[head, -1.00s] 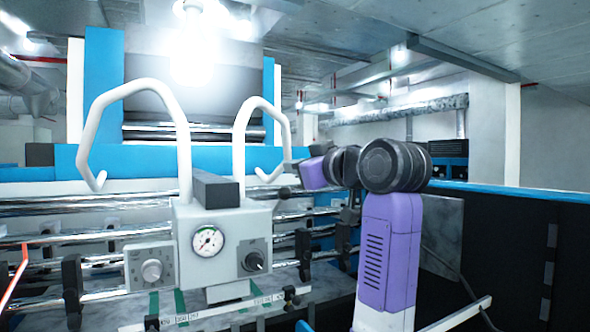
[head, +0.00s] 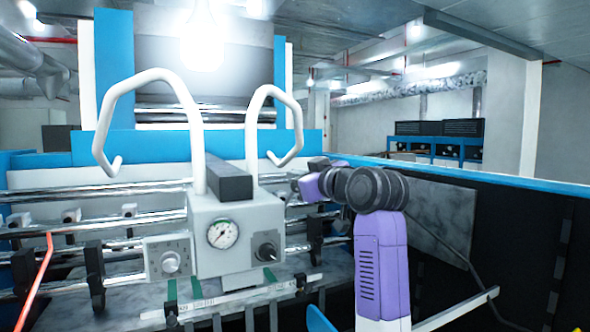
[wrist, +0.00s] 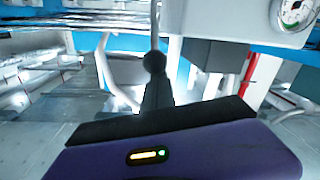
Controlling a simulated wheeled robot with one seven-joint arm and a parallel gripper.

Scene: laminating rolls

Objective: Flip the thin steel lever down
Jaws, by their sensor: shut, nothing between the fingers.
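The thin steel lever (wrist: 155,25) shows in the wrist view as a slim grey rod with a dark ball knob (wrist: 154,61). It runs from the knob up to the picture's top edge, left of the white gauge box (wrist: 232,18). My gripper (wrist: 156,82) is shut and empty. Its dark fingertips line up with the knob and overlap it in the picture; I cannot tell whether they touch. In the head view my gripper (head: 297,181) is at the right of the gauge box (head: 237,226), and I cannot pick out the lever clearly there.
Two white hooked tubes (head: 190,125) rise behind the gauge box, close to my gripper. A black knob (head: 266,251) and a dial box (head: 168,257) are on the front. Chrome rollers (head: 95,192) run across behind. A dark blue-topped side wall (head: 500,220) bounds the right.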

